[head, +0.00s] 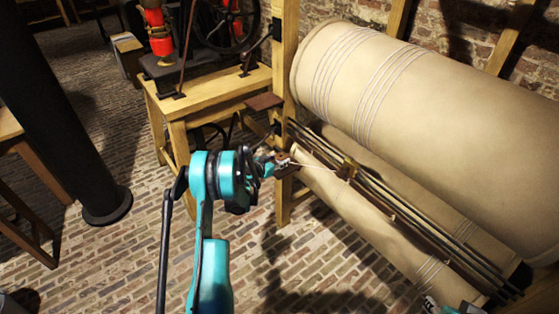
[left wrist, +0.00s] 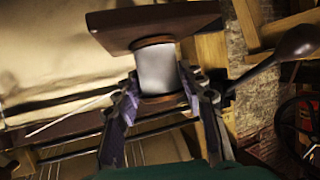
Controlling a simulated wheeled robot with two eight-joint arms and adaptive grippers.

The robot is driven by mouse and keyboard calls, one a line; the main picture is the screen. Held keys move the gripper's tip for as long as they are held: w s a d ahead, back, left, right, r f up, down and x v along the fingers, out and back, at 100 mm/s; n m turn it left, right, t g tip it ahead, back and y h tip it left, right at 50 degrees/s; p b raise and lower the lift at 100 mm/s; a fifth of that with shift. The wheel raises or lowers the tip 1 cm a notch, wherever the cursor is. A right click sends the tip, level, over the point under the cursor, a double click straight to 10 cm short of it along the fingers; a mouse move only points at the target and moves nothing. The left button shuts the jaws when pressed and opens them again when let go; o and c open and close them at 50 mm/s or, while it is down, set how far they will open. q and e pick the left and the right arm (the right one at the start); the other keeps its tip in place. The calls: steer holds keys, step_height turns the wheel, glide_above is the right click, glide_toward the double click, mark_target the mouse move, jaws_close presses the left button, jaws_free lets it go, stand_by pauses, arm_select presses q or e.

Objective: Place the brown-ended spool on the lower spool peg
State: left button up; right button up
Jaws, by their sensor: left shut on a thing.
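My left gripper (head: 280,162) is beside the wooden post, at the left end of the cloth rollers. In the left wrist view the two fingers (left wrist: 162,108) are shut on a spool with a white body (left wrist: 157,70) and a brown lower end (left wrist: 162,102). A flat brown square plate (left wrist: 150,22) shows at the spool's upper end; I cannot tell whether they touch. In the head view the spool is small and mostly hidden by the gripper. I cannot make out the lower spool peg. My right gripper (head: 431,304) seems just visible at the bottom edge.
A large cloth roll (head: 420,110) and a thinner roll (head: 365,210) fill the right side, with dark rails (head: 400,205) between them. A wooden post (head: 285,60) stands behind my left gripper. A wooden bench (head: 210,90) is at the back. The brick floor (head: 120,265) is open at left.

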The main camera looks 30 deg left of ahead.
arm_select(q)
steer(key=o, duration=1)
steer(key=shift+f, duration=0.1)
